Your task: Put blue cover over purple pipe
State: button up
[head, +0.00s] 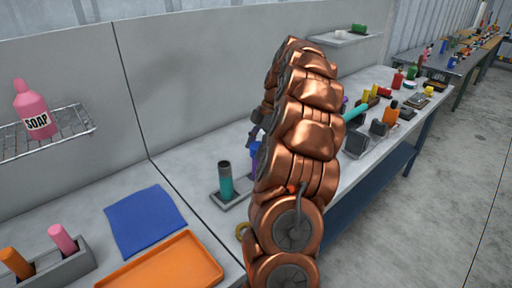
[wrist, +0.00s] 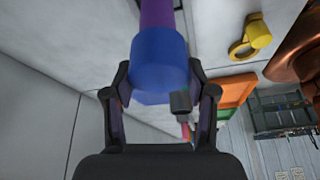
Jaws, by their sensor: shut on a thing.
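My gripper (wrist: 160,82) is shut on the blue cover (wrist: 158,62) in the wrist view, with one finger on each side of it. The purple pipe (wrist: 157,14) runs from the cover's far end to the top edge of the picture. The two look in line, but I cannot tell how far the cover encloses the pipe. In the head view my copper arm hides most of this spot. Only a small blue-purple piece (head: 254,156) shows at the arm's left edge, and my gripper is mostly hidden.
A teal cylinder with a dark top (head: 225,180) stands left of my arm. A blue mat (head: 145,220), an orange tray (head: 165,268) and a grey holder (head: 75,268) lie nearer. A yellow ring piece (wrist: 250,38) is beside the pipe. Several parts crowd the bench's far right.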

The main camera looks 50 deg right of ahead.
jog(key=o, duration=0.9)
jog(key=shift+o, duration=0.2)
jog(key=shift+r, duration=0.1)
jog(key=shift+v, duration=3.5)
jog(key=shift+d, duration=0.1)
jog(key=shift+r, duration=0.1)
